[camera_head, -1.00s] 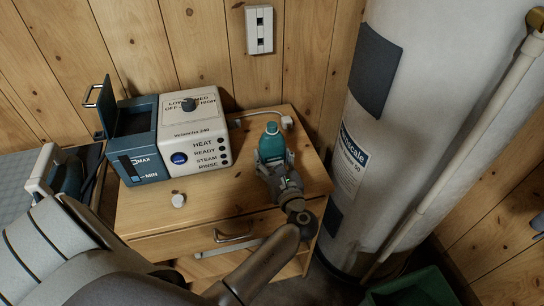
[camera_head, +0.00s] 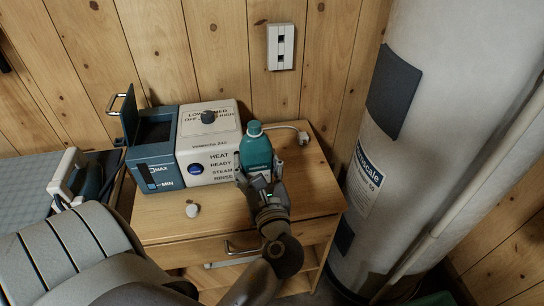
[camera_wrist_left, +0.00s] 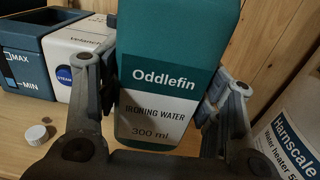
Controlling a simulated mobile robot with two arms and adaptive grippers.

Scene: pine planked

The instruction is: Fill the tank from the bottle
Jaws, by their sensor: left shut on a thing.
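A teal bottle (camera_head: 257,150) labelled "Oddlefin ironing water" stands roughly upright in my left gripper (camera_head: 260,180), in front of the steam unit's right side. In the left wrist view the bottle (camera_wrist_left: 170,85) fills the space between the two fingers, which are shut on it. The tank (camera_head: 153,170) is the dark blue box with MAX and MIN marks at the left of the white steam unit (camera_head: 209,150). Its lid (camera_head: 129,118) stands open. A small white cap (camera_head: 192,210) lies on the cabinet top. My right gripper is not in view.
The wooden cabinet (camera_head: 225,213) has free room in front of the unit. A plug and cord (camera_head: 302,137) lie at its back right. A large white water heater (camera_head: 425,100) stands at the right. An iron (camera_head: 75,178) rests on a board at the left.

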